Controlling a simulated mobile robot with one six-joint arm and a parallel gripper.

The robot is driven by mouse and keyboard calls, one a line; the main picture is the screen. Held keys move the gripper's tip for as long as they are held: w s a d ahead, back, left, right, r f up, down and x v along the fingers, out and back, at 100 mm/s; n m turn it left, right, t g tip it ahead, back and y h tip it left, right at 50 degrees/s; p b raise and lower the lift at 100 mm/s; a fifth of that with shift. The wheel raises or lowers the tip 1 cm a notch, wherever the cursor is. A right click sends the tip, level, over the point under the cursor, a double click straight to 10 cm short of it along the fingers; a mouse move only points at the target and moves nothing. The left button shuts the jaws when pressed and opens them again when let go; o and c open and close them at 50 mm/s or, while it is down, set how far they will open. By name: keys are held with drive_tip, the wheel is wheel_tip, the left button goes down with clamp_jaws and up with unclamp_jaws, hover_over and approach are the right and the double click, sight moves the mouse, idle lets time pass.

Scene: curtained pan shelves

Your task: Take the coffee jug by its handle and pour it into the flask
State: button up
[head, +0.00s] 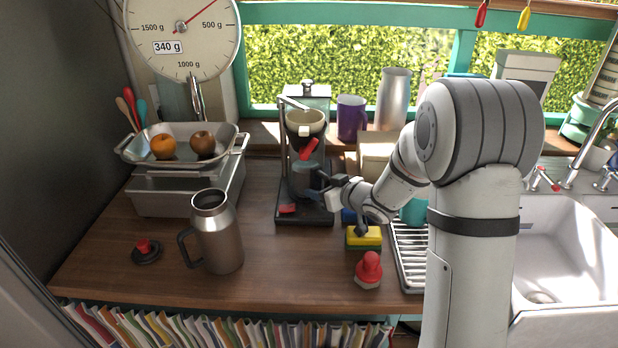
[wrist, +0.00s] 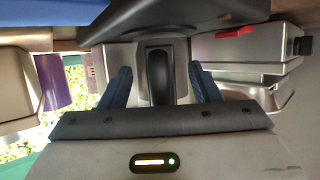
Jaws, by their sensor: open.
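The coffee jug (head: 302,180), dark and partly hidden by my gripper, stands in the coffee machine (head: 283,190) at the back middle of the counter. My gripper (head: 324,187) is at the jug's right side. In the wrist view its two blue fingers (wrist: 161,80) are open. The jug's black upright handle (wrist: 158,76) shows between them, with a gap on each side. The flask (head: 220,240), steel with a dark handle on its left, stands upright and open-topped at the front left. A black lid with a red knob (head: 146,250) lies left of it.
A scale (head: 165,192) with two fruits in its pan stands at the back left. A yellow sponge (head: 363,238) and a red-knobbed brush (head: 368,270) are below my wrist. A drying rack (head: 410,262) and sink are right. Counter between flask and machine is clear.

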drive_tip(key=shift+c, duration=0.4)
clamp_jaws()
drive_tip(key=shift+r, duration=0.1)
drive_tip(key=shift+r, duration=0.8)
drive_tip(key=s+d+b, duration=0.2)
drive_tip(key=s+d, duration=0.9)
drive_tip(key=s, duration=0.2)
drive_tip(key=shift+s+d, duration=0.25)
drive_tip(key=shift+s, duration=0.1)
